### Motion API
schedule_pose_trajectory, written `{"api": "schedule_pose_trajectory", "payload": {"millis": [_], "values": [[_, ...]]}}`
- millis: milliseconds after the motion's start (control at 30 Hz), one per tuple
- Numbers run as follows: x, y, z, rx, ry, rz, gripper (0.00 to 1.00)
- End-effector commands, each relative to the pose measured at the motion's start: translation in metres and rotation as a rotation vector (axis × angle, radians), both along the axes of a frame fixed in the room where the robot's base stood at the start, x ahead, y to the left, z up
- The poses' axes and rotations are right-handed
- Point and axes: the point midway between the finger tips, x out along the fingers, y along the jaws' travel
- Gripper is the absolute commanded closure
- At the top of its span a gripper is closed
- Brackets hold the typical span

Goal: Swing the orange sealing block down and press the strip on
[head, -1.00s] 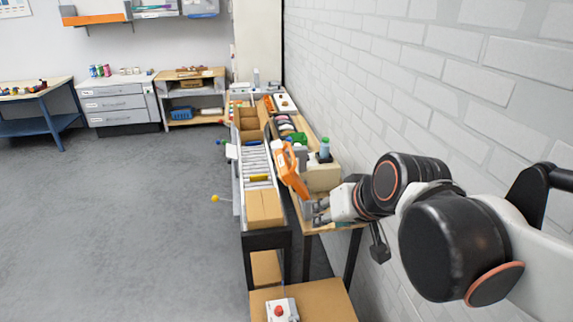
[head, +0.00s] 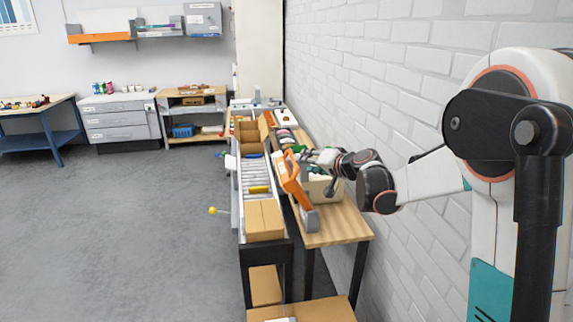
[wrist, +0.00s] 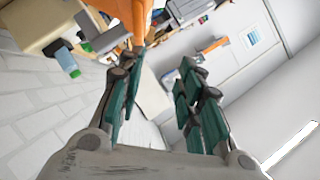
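The orange sealing block (head: 291,180) stands up at a tilt on a grey mount (head: 310,219), between the roller conveyor and the wooden side table. In the wrist view an orange part (wrist: 128,12) shows at the top, beyond the left finger. My gripper (head: 306,157) is at the right of the block's upper end in the head view; I cannot tell whether they touch. In the wrist view my gripper (wrist: 163,62) has its two fingers well apart, with nothing held between them. I cannot make out the strip.
A beige box-shaped thing (head: 325,189) sits beside my gripper. The near end of the wooden table (head: 340,226) is clear. A white brick wall (head: 400,150) bounds the right.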

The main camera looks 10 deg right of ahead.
Motion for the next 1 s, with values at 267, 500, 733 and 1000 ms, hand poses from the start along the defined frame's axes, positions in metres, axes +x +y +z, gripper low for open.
{"api": "schedule_pose_trajectory", "payload": {"millis": [267,500,733,1000], "values": [[0.039,-0.022,-0.035,0.079,-0.048,-0.041,0.67],[0.057,-0.017,-0.042,0.083,-0.051,-0.041,0.67],[0.096,-0.002,-0.054,0.082,-0.050,-0.041,0.67],[0.140,0.015,-0.066,0.081,-0.051,-0.042,0.67]]}}
